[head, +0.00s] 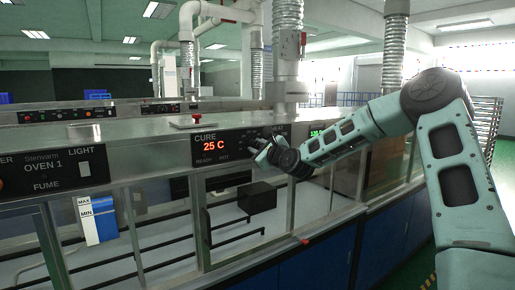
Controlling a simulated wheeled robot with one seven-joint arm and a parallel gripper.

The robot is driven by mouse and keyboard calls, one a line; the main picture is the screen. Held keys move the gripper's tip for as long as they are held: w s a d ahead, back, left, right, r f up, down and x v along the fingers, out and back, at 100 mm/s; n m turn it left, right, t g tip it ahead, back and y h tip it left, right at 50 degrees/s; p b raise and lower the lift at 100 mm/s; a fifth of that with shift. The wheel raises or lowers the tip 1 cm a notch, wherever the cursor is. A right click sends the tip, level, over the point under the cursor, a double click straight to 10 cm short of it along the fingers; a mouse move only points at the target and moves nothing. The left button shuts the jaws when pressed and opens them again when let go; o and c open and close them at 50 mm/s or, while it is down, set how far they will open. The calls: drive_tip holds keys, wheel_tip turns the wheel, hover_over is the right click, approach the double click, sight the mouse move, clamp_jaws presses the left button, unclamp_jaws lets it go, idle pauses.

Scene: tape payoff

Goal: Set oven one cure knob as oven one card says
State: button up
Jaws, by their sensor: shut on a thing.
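The oven one cure panel (222,150) is a dark strip on the oven front, marked CURE. Its red display (214,146) reads 25 C, with the words READY and HOT below it. My gripper (257,147) reaches in from the right and is at the right part of this panel, shut on what appears to be the cure knob. The knob itself is hidden or too small to make out behind the fingers. The OVEN 1 label (43,167) is on the panel at the left. I cannot make out a card with a cure setting.
A red button (197,117) sits on top of the oven above the display. A LIGHT switch (85,168) is at the left. A blue and white MAX/MIN gauge (97,220) hangs below. A green display (316,133) shows partly behind my arm. Silver ducts (287,50) rise behind.

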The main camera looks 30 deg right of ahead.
drive_tip(key=shift+d+f, duration=0.1)
drive_tip(key=o, duration=1)
drive_tip(key=shift+c, duration=0.2)
drive_tip(key=shift+s, duration=0.1)
drive_tip(key=s+b, duration=0.3)
drive_tip(key=s, duration=1.4)
drive_tip(key=shift+f, duration=0.2)
drive_tip(key=shift+s, duration=0.1)
